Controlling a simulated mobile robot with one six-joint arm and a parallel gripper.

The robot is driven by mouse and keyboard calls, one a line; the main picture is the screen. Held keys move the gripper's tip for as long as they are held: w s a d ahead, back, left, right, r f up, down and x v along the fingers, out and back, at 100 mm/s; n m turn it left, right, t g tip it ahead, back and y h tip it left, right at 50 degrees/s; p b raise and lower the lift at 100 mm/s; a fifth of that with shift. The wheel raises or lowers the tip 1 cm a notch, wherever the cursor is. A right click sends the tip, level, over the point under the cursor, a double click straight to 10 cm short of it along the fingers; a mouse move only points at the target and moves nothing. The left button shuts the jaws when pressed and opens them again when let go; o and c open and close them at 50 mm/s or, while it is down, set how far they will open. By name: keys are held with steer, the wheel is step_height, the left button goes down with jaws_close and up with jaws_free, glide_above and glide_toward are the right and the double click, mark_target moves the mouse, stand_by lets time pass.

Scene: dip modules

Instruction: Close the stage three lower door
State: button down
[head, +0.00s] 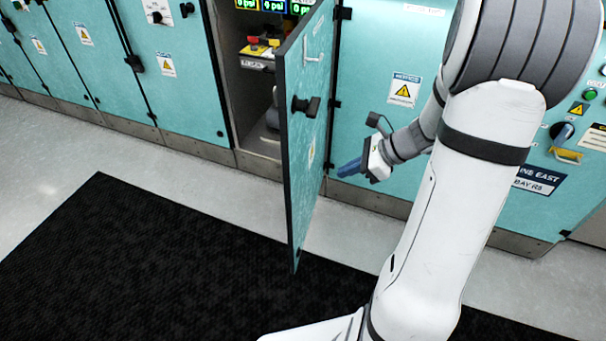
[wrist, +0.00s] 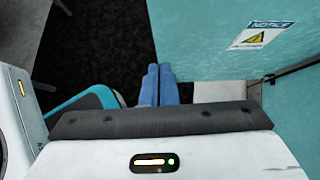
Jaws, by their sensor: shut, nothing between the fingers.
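A teal cabinet door (head: 306,150) stands swung open in the head view, seen nearly edge-on, with a black handle (head: 306,104) on its outer face. No stage label on it is readable. My gripper (head: 348,168) is to the right of the door, low, on its outer-face side. Its blue fingers are shut together and empty, pointing left toward the door. In the wrist view the fingers (wrist: 158,84) show beside a teal panel with a notice sign (wrist: 210,40), which appears to be the door's outer face. Whether they touch it I cannot tell.
The open cabinet bay (head: 252,100) shows gauges and a red button inside. Closed teal panels (head: 180,70) continue left. A fixed panel with a warning sign (head: 404,90) stands behind my gripper. A black mat (head: 130,260) covers the clear floor in front.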

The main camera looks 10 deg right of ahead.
steer(key=b, duration=0.3)
glide_toward(293, 184)
steer(key=shift+x, duration=3)
